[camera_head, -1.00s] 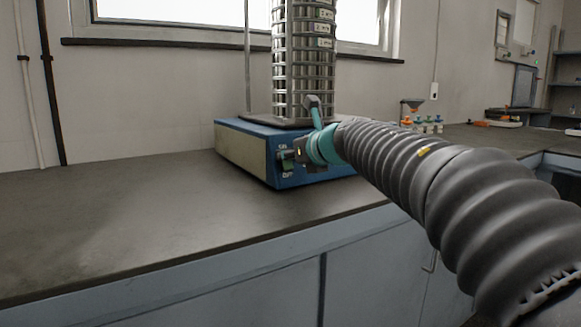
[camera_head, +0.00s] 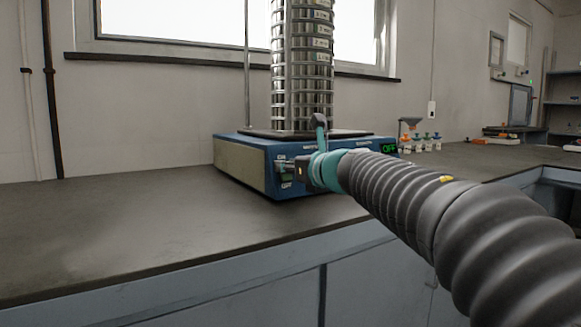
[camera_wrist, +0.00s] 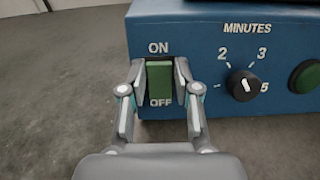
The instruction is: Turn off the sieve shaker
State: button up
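The sieve shaker has a blue base (camera_head: 238,162) on the bench, with a tall metal sieve stack (camera_head: 300,75) standing upright on it. In the wrist view, a green rocker switch (camera_wrist: 160,82) sits on the blue front panel (camera_wrist: 205,60) between the ON and OFF labels. My gripper (camera_wrist: 161,90) has one fingertip on each side of the switch, partly spread; firm contact cannot be told. In the head view my gripper (camera_head: 298,172) is at the panel's left and hides part of it.
A black MINUTES dial (camera_wrist: 243,84) and a round green button (camera_wrist: 306,77) lie right of the switch. Small colored-top bottles (camera_head: 426,142) stand farther right on the bench. The bench (camera_head: 120,215) left of the shaker is clear.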

jog(key=shift+o, duration=1)
jog(key=v, duration=1.2)
